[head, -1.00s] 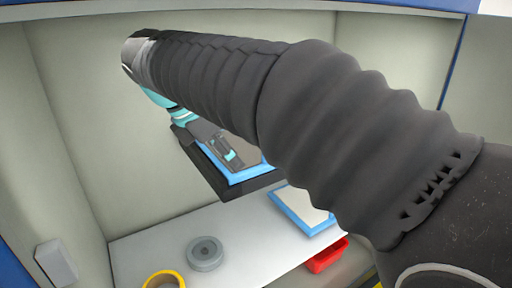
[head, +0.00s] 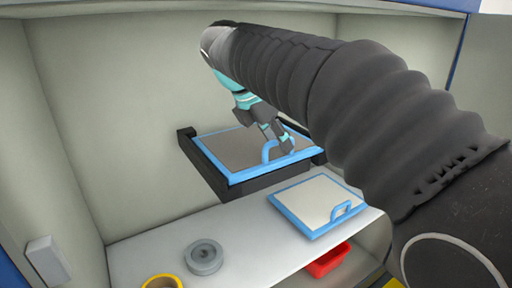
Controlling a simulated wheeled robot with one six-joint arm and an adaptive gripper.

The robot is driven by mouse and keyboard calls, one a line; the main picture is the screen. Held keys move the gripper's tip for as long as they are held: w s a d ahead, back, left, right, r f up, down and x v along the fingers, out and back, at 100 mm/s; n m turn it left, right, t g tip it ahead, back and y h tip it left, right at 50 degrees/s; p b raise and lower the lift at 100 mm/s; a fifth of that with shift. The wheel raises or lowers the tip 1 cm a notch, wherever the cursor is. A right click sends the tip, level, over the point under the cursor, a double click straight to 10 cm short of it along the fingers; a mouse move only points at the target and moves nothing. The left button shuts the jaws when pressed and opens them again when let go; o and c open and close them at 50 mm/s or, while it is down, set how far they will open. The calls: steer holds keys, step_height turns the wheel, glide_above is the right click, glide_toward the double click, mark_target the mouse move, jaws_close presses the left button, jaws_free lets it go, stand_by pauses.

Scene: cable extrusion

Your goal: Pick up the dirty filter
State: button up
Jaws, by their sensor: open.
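A filter with a blue frame, a blue handle and a grey-brown face sits in a black holder (head: 262,184) on the back wall; I take it as the dirty filter (head: 225,150). A second blue-framed filter (head: 308,200) with a paler face and its own handle lies on the white shelf below. My gripper (head: 284,147) is open at the right part of the dirty filter, close beside its handle (head: 267,151). I cannot tell whether the fingers touch or straddle the handle. My arm hides part of the holder's right side.
A grey ring-shaped roll (head: 204,257) and a yellow ring (head: 162,281) lie on the white shelf (head: 250,240) at the left front. A red bin (head: 328,260) is below the shelf edge. A grey box (head: 47,260) is on the left wall.

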steer(key=shift+w+d+f, duration=0.15)
steer(key=shift+d+f, duration=0.05)
steer(key=shift+f, duration=0.35)
jaws_close()
steer(key=shift+r, duration=0.25)
